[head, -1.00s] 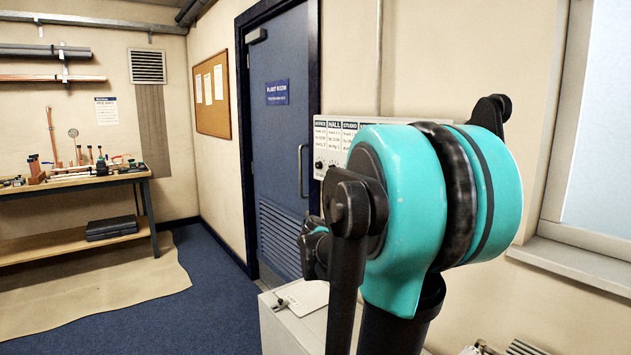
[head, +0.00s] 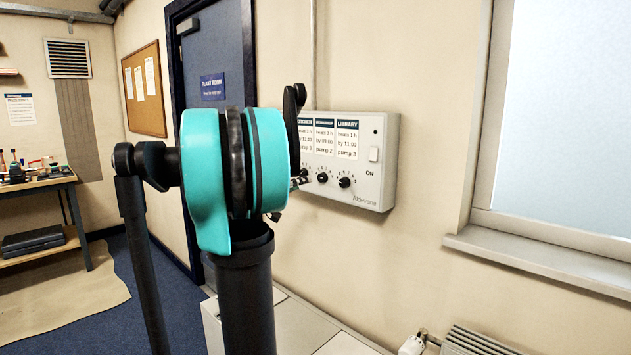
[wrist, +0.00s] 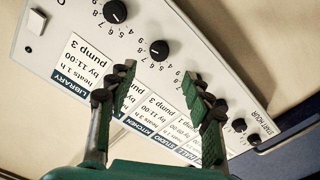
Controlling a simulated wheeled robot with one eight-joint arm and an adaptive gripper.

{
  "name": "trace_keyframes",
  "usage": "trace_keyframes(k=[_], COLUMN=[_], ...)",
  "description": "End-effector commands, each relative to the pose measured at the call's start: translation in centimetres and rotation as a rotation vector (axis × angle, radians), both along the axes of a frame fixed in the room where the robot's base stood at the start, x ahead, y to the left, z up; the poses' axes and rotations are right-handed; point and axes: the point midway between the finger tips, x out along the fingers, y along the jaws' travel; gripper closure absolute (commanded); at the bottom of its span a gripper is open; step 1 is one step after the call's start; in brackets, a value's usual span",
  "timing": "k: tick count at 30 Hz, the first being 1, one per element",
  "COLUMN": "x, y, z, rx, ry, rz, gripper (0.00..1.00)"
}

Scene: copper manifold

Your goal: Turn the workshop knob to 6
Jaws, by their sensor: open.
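The workshop knob (wrist: 159,49) is a black round dial on a white control panel (wrist: 60,28), with numbers around it. In the wrist view it is beyond the fingertips, slightly above the gap; its exact setting is too small to read. It also shows in the head view (head: 322,177) under the workshop label. My gripper (wrist: 157,78) is open and empty, its two green-padded fingers in front of the panel, apart from the knob. The left finger hides the workshop label in the wrist view. In the head view my arm hides most of the gripper.
The library knob (wrist: 115,12) is beside the workshop knob. The hall knob (wrist: 238,125) and office knob (wrist: 254,140) are farther right; others are hidden by the right finger. A switch (head: 374,154) is on the panel's right. A window sill (head: 540,262) juts out at right.

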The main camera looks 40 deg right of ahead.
Motion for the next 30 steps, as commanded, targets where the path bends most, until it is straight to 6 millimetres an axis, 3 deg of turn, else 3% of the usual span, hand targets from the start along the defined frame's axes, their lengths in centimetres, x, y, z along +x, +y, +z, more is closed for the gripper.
trace_keyframes(k=[6, 13, 27, 30], x=[0.3, 0.6, 0.8, 0.8], y=[-4.5, -7.7, -8.9, -8.9], z=[0.0, 0.0, 0.0, 0.0], rx=[0.0, 0.001, 0.001, 0.001], ry=[0.0, 0.0, 0.0, 0.0], rz=[-0.004, -0.003, 0.0, 0.0], gripper=[0.49, 0.49, 0.49, 0.62])
